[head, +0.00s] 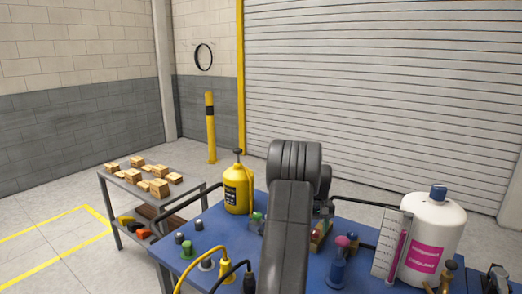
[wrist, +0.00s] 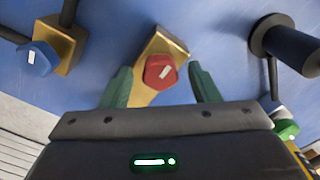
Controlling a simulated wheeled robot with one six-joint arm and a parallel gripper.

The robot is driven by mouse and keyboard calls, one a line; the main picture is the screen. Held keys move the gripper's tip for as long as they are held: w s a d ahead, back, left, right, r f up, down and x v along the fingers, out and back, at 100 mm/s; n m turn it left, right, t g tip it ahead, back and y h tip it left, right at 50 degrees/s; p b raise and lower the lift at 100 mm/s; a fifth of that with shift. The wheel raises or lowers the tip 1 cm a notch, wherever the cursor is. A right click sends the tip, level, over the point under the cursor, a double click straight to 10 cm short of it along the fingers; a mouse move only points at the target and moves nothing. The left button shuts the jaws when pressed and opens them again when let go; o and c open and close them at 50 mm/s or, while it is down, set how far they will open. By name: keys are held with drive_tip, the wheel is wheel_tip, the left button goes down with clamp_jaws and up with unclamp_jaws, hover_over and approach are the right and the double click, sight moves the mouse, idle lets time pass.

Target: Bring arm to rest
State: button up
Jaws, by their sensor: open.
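My gripper (wrist: 160,84) shows in the wrist view as two green fingers spread apart, with nothing held between them. A brass fitting with a red hexagonal cap (wrist: 160,71) lies beyond and partly between the fingers in the picture; I cannot tell how far below them it is. In the head view my dark arm stands in the middle over the blue bench top (head: 210,226), and it hides my gripper. A small red and brass part (head: 318,235) shows just right of the arm there.
A brass fitting with a blue cap (wrist: 39,58) and a black cylinder (wrist: 289,46) flank the gripper's view. On the bench stand a yellow bottle (head: 237,190) and a white coolant jug (head: 432,240). A grey cart (head: 109,184) with small boxes stands at left.

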drive_tip(key=shift+f+m, duration=0.1)
drive_tip(key=shift+m, duration=1)
drive_tip(key=m+b, duration=0.1)
drive_tip(key=m, duration=0.6)
drive_tip(key=m+b, duration=0.1)
drive_tip(key=m, duration=0.4)
drive_tip(key=shift+m+b, duration=0.35)
drive_tip(key=shift+m, duration=1.55)
drive_tip(key=shift+r, duration=0.2)
